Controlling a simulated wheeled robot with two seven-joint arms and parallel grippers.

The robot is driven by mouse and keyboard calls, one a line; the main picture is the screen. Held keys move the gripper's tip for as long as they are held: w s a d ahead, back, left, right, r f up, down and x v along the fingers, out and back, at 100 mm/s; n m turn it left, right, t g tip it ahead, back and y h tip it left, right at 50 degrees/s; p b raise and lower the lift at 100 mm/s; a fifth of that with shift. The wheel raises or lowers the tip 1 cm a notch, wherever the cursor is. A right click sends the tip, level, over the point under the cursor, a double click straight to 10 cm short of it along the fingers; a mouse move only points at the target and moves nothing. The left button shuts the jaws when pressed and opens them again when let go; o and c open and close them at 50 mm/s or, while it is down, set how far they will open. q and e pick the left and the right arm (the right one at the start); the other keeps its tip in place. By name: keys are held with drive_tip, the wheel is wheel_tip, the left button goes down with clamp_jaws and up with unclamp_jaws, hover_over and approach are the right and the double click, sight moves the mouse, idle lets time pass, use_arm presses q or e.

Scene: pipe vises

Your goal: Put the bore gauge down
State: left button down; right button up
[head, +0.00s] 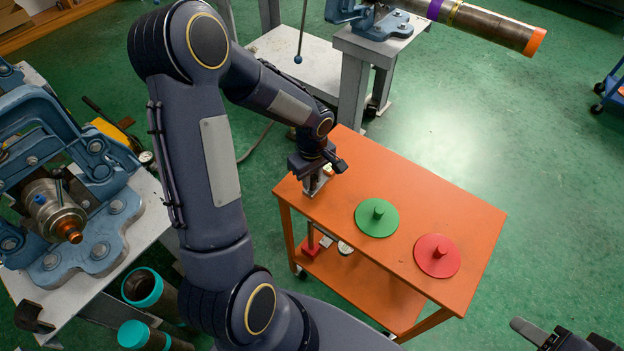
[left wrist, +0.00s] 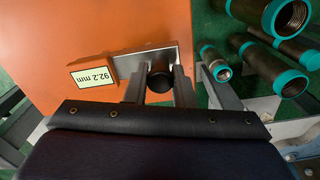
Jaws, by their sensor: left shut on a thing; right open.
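My left gripper (head: 314,188) is over the near-left corner of the orange cart top (head: 420,190). In the left wrist view my left gripper (left wrist: 160,88) is shut on the bore gauge's dark round grip (left wrist: 160,82). The bore gauge's display (left wrist: 93,76) reads 92.2 mm, against the orange surface. A grey plate lies across beyond the fingertips. The gauge's lower part is hidden, and I cannot tell whether it touches the cart. My right gripper (head: 562,338) is open, partly in view at the lower right of the head view, away from the cart.
A green disc (head: 377,218) and a red disc (head: 437,256), each with a knob, lie on the cart top. A blue vise (head: 70,190) stands at left. Teal-ended pipes (head: 142,287) stand below it.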

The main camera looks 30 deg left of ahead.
use_arm(q)
drive_tip(key=shift+f, duration=0.85)
drive_tip(key=shift+f, duration=0.15)
drive_tip(key=c, duration=1.2)
unclamp_jaws()
drive_tip(key=shift+c, duration=0.2)
